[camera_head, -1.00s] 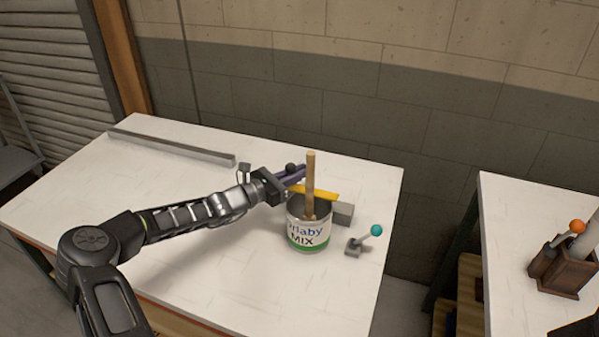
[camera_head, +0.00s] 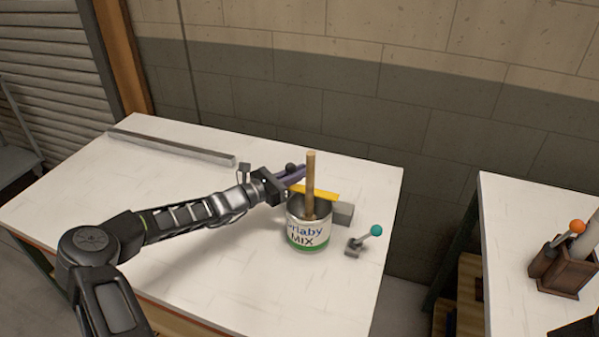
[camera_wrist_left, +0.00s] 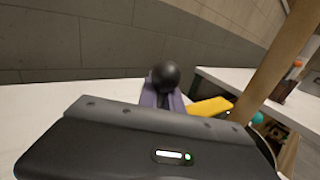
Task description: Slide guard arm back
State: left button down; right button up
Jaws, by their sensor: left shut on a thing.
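The guard arm is a yellow bar (camera_head: 318,192) that runs behind the can from a grey block (camera_head: 343,214) toward my gripper. A black ball knob (camera_head: 291,168) is at its left end. My left gripper (camera_head: 292,176), with purple fingers, is shut on the knob at the back left of the can. In the left wrist view the knob (camera_wrist_left: 165,75) stands up between the purple fingers, and the yellow bar (camera_wrist_left: 210,106) extends to the right. The junction of knob and bar is hidden by the fingers. My right gripper is not in view.
A labelled paint can (camera_head: 308,236) holds an upright wooden stick (camera_head: 310,180), close to my gripper. A small lever with a teal ball (camera_head: 376,230) stands right of it. A grey rail (camera_head: 172,148) lies at the back left. A second table (camera_head: 505,230) is at the right.

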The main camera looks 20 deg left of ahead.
pick_arm(q)
jog(key=shift+r, duration=0.15)
jog(key=w+b, duration=0.2)
jog(key=w, duration=0.2)
jog(key=shift+w+a, duration=0.15)
jog(key=c, duration=1.5)
grip_release()
jog(key=shift+b+v, duration=0.7)
jog(key=shift+v, duration=3.2)
